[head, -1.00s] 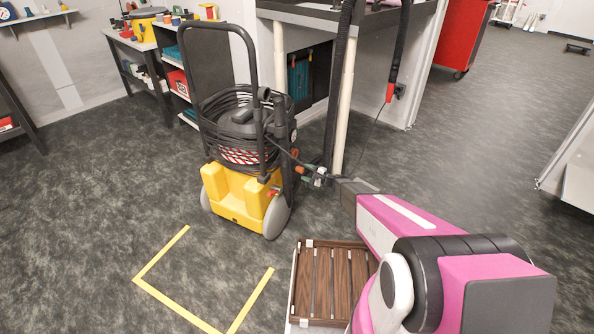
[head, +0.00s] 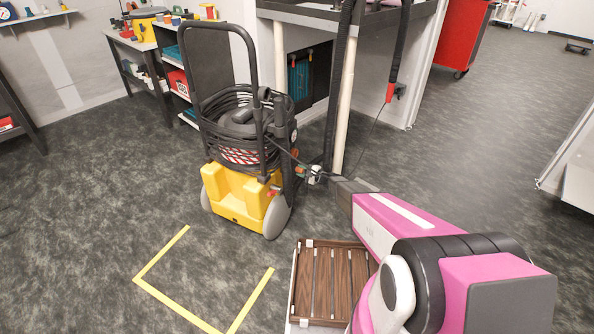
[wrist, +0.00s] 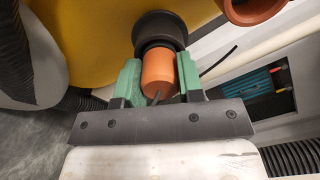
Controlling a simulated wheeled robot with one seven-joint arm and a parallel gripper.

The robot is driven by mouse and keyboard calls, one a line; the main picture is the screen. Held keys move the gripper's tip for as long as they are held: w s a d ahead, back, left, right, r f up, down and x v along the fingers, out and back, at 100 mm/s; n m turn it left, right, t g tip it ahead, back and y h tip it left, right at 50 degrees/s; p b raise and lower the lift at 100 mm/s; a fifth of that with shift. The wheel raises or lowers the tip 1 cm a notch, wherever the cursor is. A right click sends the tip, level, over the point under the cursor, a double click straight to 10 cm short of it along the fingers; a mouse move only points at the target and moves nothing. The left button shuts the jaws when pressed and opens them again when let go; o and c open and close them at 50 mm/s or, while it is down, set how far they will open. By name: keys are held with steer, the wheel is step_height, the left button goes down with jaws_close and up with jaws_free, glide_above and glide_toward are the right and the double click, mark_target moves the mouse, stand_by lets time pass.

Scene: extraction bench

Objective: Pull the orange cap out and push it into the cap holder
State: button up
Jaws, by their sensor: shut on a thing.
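The orange cap (wrist: 158,70) sits between the green fingers of my gripper (wrist: 160,78) in the wrist view, and the gripper is shut on it. A round black fitting (wrist: 160,28) is directly behind the cap's far end. I cannot tell whether the cap is still seated in it. An orange-brown round opening (wrist: 252,22) shows at the upper right; I cannot tell if it is the cap holder. In the head view my gripper (head: 314,176) is small, just right of the yellow and black machine (head: 240,195).
A black hose (head: 333,110) and a pale post (head: 342,100) stand close behind my gripper. A thin dark cable (wrist: 217,62) runs beside the right finger. A slatted wooden tray (head: 312,285) is low in front.

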steer(key=shift+v, duration=3.3)
steer(key=shift+r, duration=0.1)
step_height(320, 180, up, 9)
steer(key=shift+a, duration=0.3)
stand_by(1.0)
steer(key=shift+x, duration=1.85)
stand_by(1.0)
